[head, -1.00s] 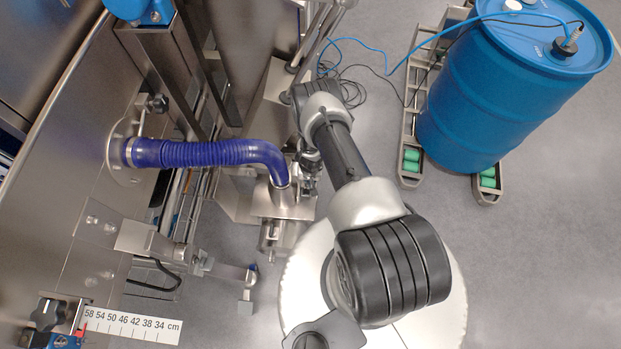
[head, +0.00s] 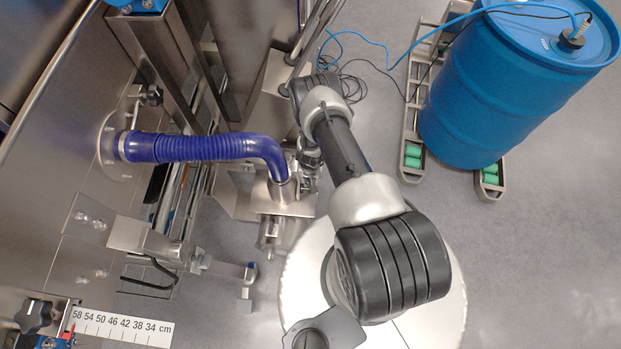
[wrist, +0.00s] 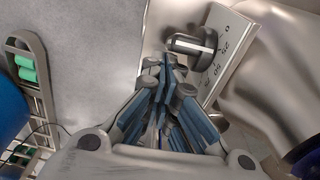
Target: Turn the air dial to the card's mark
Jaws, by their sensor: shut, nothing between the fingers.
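The air dial (wrist: 193,42) shows in the wrist view as a dark round knob with a white stripe across it. It sits on a pale plate (wrist: 238,38) printed with numbers, of which 0, 25 and 50 can be made out. My gripper (wrist: 168,62) is shut and empty, its blue-padded fingers together. In the wrist view the fingertips show just below and left of the dial; I cannot tell whether they touch it. I cannot make out the card or its mark. In the head view the dial cannot be made out.
A blue ribbed hose (head: 200,148) runs from the steel wall to a fitting beside my arm. A blue drum (head: 510,85) stands on a roller frame at right. A centimetre scale (head: 120,328) is at lower left. Open grey floor lies at lower right.

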